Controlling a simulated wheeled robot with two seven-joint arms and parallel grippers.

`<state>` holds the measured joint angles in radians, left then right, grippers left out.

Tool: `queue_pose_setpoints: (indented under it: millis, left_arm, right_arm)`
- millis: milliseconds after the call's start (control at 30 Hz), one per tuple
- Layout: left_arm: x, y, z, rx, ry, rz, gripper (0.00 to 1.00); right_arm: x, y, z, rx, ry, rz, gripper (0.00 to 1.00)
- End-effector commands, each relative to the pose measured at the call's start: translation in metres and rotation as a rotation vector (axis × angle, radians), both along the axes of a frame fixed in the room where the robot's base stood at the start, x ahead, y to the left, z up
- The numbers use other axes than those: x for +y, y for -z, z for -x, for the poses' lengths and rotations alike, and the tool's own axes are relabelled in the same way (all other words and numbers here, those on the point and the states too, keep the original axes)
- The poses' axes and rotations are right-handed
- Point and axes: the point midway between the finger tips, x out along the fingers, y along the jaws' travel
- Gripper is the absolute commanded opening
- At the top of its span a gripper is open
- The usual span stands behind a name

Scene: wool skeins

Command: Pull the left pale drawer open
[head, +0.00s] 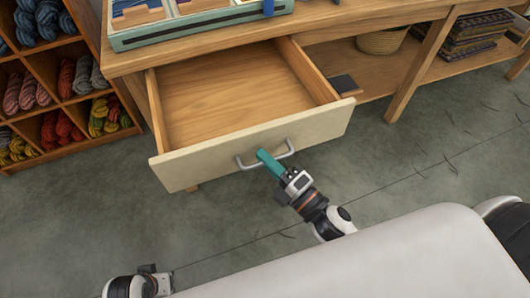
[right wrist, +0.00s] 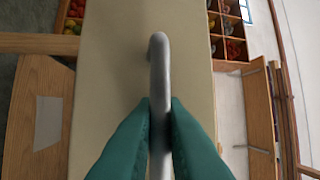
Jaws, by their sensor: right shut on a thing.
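The left pale drawer (head: 250,148) stands well out from under the wooden table, and its wooden inside (head: 235,95) is empty. A grey bar handle (head: 286,154) is on its front. My right gripper (head: 264,156) is shut on that handle with teal fingers. In the right wrist view the fingers (right wrist: 160,110) close on both sides of the grey handle (right wrist: 159,60), in front of the pale drawer front (right wrist: 110,90). My left gripper (head: 150,270) is low at the left, away from the drawer; its fingers cannot be made out.
A teal-edged tray (head: 190,32) lies on the table top (head: 340,22). A cubby shelf (head: 60,110) with wool skeins stands at the left. A basket (head: 382,41) and folded textiles (head: 470,32) sit on the lower shelf. Grey floor (head: 410,160) is open at the right.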

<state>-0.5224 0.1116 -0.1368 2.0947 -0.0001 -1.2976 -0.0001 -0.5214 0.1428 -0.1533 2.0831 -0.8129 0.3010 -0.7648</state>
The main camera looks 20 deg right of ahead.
Motion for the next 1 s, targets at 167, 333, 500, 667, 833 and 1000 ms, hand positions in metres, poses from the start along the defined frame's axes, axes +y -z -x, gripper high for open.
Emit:
queue_pose_setpoints:
  millis: [167,333,500,667,833,1000]
  left_arm:
    - [0.000,0.003,0.001,0.004,0.000,-0.001,0.00]
    - [0.000,0.004,0.001,0.006,0.000,0.000,0.00]
    - [0.000,0.003,0.000,0.004,0.000,0.000,0.00]
    - [0.000,0.003,0.000,0.004,0.000,0.000,0.00]
    - [0.000,0.003,0.000,0.003,0.000,0.000,0.00]
    - [0.000,0.003,0.000,0.002,0.000,0.001,0.00]
  right_arm:
    - [0.000,0.000,0.004,0.000,0.001,-0.001,0.00]
    - [0.000,0.000,0.005,0.000,0.000,-0.001,0.00]
    - [0.000,0.000,0.005,0.000,0.000,-0.001,0.00]
    - [0.000,0.000,0.005,0.000,0.000,-0.001,0.20]
    - [0.000,0.000,0.005,-0.001,0.000,0.000,0.20]
    - [-0.004,0.002,0.012,0.002,0.001,-0.002,0.20]
